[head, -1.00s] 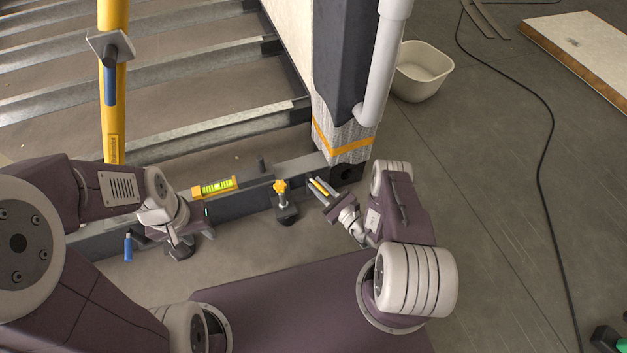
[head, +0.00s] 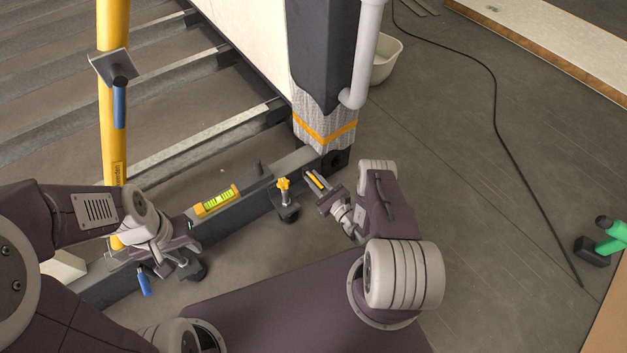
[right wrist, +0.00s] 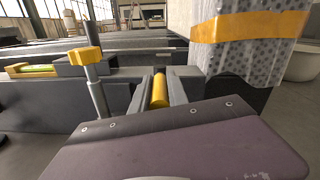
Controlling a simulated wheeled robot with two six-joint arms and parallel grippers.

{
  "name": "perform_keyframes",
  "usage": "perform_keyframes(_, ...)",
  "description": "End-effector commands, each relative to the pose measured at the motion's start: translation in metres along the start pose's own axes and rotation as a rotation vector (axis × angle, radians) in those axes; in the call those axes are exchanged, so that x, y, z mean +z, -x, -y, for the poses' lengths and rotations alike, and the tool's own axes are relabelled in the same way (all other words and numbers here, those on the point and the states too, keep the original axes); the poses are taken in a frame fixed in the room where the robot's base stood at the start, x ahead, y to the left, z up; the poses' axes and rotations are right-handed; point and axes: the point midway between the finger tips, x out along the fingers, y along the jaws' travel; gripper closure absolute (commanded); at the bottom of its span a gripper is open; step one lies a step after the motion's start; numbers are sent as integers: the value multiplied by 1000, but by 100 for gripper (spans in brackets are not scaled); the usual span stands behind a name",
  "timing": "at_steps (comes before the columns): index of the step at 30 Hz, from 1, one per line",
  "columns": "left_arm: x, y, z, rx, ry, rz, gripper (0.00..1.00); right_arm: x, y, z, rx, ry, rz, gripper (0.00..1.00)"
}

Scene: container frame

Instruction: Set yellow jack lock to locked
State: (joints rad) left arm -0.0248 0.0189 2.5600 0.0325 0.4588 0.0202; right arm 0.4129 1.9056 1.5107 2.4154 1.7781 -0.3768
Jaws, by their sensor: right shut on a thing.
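A small jack with a yellow knob (head: 284,184) and a dark round foot stands beside the dark frame beam. It also shows in the right wrist view (right wrist: 86,55), left of my right gripper. My right gripper (head: 316,182) is to the right of this jack, apart from it, near the beam's corner. Its jaws are shut on a yellow cylinder, which shows between the fingers in the right wrist view (right wrist: 160,91). My left gripper (head: 180,258) is low at the left, over another dark round foot; its jaws are unclear. A blue handle (head: 144,283) is beside it. Which part is the lock is unclear.
A yellow spirit level (head: 217,200) lies on the beam (head: 255,192). A wrapped column (head: 325,132) with an orange band stands at the beam's corner. A yellow post (head: 113,70) rises at left. A cable (head: 495,110) crosses the open floor at right.

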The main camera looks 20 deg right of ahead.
Motion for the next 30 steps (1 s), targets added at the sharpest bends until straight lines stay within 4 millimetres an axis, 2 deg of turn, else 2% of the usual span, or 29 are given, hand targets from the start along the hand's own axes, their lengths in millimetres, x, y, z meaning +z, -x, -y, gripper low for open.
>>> perform_keyframes(5,0,0,0,0,0,0,64,-1,0,0,1,-1,-1,100)
perform_keyframes(6,0,0,0,0,0,0,64,0,0,0,1,-1,-1,69)
perform_keyframes(7,0,0,0,0,0,0,64,0,0,0,1,-1,-1,61)
perform_keyframes(8,0,0,0,0,0,0,64,0,0,0,1,-1,-1,59)
perform_keyframes(16,0,0,0,0,0,0,64,0,0,0,0,0,0,59)
perform_keyframes(19,-1,6,0,0,0,0,64,2,7,1,-1,0,-3,59)
perform_keyframes(25,-3,30,-1,0,0,0,64,5,46,2,-6,-3,-4,59)
perform_keyframes(30,-4,41,-1,0,0,0,64,3,75,2,-5,-2,-2,59)
